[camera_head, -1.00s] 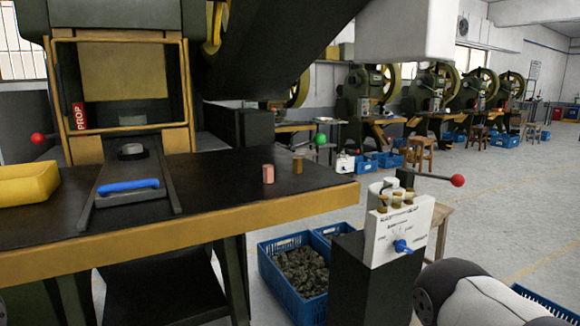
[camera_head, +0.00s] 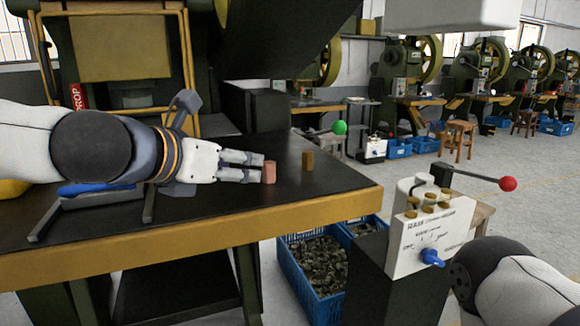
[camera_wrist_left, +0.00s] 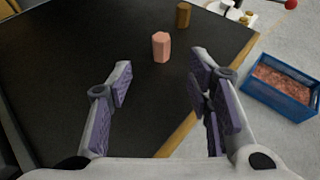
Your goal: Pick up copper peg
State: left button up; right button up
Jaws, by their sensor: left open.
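The copper peg (camera_head: 269,172), a small pinkish upright piece, stands on the dark press table. It also shows in the left wrist view (camera_wrist_left: 161,47). My left gripper (camera_head: 254,168) lies level above the table, just left of the peg. In the left wrist view its two purple-padded fingers (camera_wrist_left: 161,66) are spread apart with nothing between them, and the peg stands beyond their tips, roughly in line with the gap. My right gripper is not in view; only part of my right arm shows at the lower right.
A brownish peg (camera_head: 308,160) stands right of the copper one, near the table's right edge. A blue-handled tool (camera_head: 95,188) lies partly behind my left arm. A control box (camera_head: 433,236) with a red-knobbed lever stands right. A blue crate (camera_head: 313,272) sits on the floor.

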aim_at(269, 181)
pick_arm(q)
jog(key=shift+w+r, duration=0.1)
jog(key=shift+w, duration=0.05)
jog(key=x, duration=0.2)
jog(key=b+x, duration=0.1)
jog(key=x, duration=0.1)
jog(key=shift+w+d+f, duration=0.2)
jog(key=shift+f, duration=0.2)
jog(key=x, duration=0.4)
jog(key=r+x, duration=0.1)
jog(key=x, duration=0.1)
jog(key=shift+w+d+f, duration=0.1)
jog(key=shift+w+d, duration=0.1)
jog(key=shift+d, duration=0.15)
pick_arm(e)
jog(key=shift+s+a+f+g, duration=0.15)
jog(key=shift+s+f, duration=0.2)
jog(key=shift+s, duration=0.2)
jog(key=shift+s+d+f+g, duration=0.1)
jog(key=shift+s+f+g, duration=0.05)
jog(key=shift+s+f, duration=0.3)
pick_arm(q)
jog(key=shift+c, duration=0.5)
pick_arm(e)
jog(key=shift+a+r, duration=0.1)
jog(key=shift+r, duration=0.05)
pick_arm(q)
grip_shut()
